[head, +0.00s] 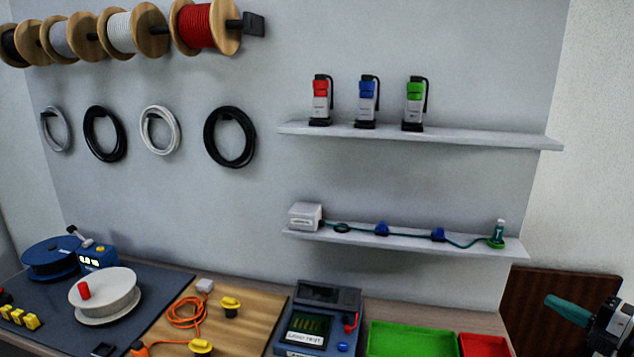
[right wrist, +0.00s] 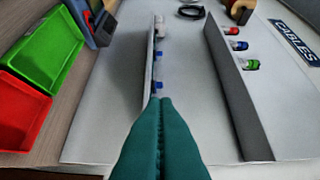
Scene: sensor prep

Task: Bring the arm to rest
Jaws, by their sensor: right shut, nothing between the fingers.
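My right gripper (head: 552,301) is at the right edge of the head view, in front of a dark brown panel and right of the green and red trays. Its teal fingers point left and are shut with nothing between them. In the right wrist view the two teal fingers (right wrist: 153,103) lie side by side, pressed together, pointing toward the shelves. They appear apart from the shelves and trays, though the exact distance cannot be told. My left gripper is in neither view.
A green tray (head: 410,338) and a red tray (head: 484,346) lie on the bench. The lower shelf (head: 350,240) carries a white box and a teal cable; the upper shelf (head: 480,137) holds three small devices. A blue tester (head: 318,320) stands left of the trays.

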